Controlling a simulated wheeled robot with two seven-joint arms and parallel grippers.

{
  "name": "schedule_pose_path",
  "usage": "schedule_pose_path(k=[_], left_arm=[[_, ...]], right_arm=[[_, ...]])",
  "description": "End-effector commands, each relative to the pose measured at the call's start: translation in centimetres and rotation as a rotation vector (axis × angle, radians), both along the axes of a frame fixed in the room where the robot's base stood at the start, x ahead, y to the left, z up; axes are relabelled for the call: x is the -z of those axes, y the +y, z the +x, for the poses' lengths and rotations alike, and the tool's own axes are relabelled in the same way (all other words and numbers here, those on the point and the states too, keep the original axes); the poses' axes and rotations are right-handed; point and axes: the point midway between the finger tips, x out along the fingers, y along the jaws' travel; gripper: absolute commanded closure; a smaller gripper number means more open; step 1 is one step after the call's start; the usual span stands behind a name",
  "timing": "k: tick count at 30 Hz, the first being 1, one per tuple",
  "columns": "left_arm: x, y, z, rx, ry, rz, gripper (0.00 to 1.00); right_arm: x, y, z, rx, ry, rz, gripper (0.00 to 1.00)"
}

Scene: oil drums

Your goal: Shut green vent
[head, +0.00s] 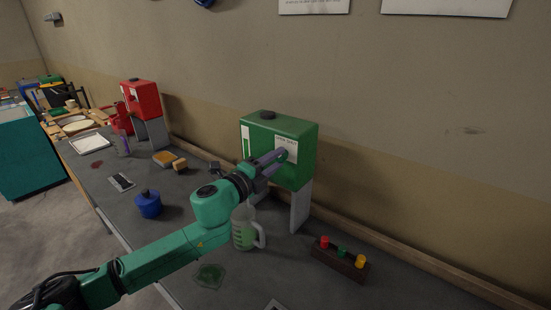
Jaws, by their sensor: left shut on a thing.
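A clear jug (244,232) with green markings stands below, partly behind my left arm. My right gripper is not in view.
A red drum (146,99) stands farther back on the bench. A blue container (148,205) is left of my arm. A dark block (338,261) with red, green and yellow knobs lies at right. A green patch (209,275) is on the bench in front.

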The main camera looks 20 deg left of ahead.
Motion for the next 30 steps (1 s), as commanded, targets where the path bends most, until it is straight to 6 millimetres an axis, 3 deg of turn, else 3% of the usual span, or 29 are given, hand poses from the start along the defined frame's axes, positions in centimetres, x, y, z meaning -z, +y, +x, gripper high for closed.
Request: schedule_pose_path(k=[20,21,23,30], left_arm=[[-0.47,0.26,0.11,-0.007,-0.034,0.065,1.0],[-0.49,0.27,0.12,-0.007,-0.034,0.065,0.48],[-0.46,0.24,0.11,-0.006,-0.034,0.064,0.3],[-0.26,0.11,0.05,-0.003,-0.03,0.063,0.3]], right_arm=[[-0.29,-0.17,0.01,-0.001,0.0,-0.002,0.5],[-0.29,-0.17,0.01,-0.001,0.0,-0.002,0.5],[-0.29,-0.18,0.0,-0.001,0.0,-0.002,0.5],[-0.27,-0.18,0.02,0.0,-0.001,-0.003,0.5]])
